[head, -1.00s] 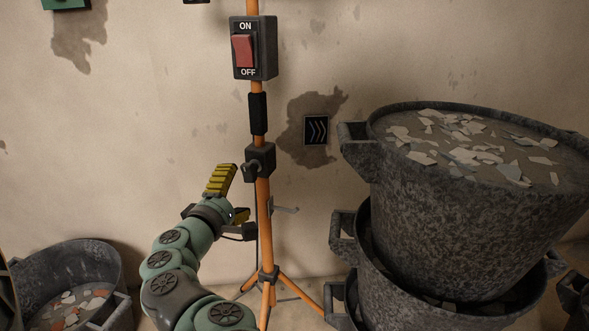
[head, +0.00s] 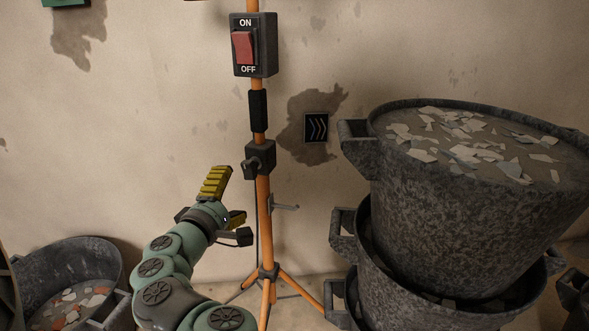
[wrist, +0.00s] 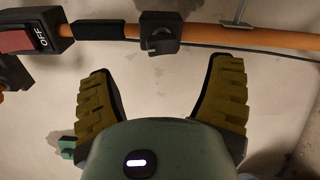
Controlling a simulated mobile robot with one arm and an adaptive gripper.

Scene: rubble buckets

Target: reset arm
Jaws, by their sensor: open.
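My gripper (head: 226,202) has yellow ribbed fingers and sits at the end of my green arm, left of an orange stand (head: 263,215). In the wrist view my gripper (wrist: 160,85) shows its two fingers spread wide with nothing between them. The orange pole (wrist: 215,37) crosses beyond the fingertips there, apart from them. A switch box (head: 254,45) with a red rocker marked ON and OFF is fixed high on the pole. Its OFF end also shows in the wrist view (wrist: 40,28).
Stacked dark buckets (head: 470,225) stand on the right, the top one full of rubble. Another bucket (head: 75,262) with rubble is at lower left. The stand's tripod legs (head: 268,285) spread on the floor.

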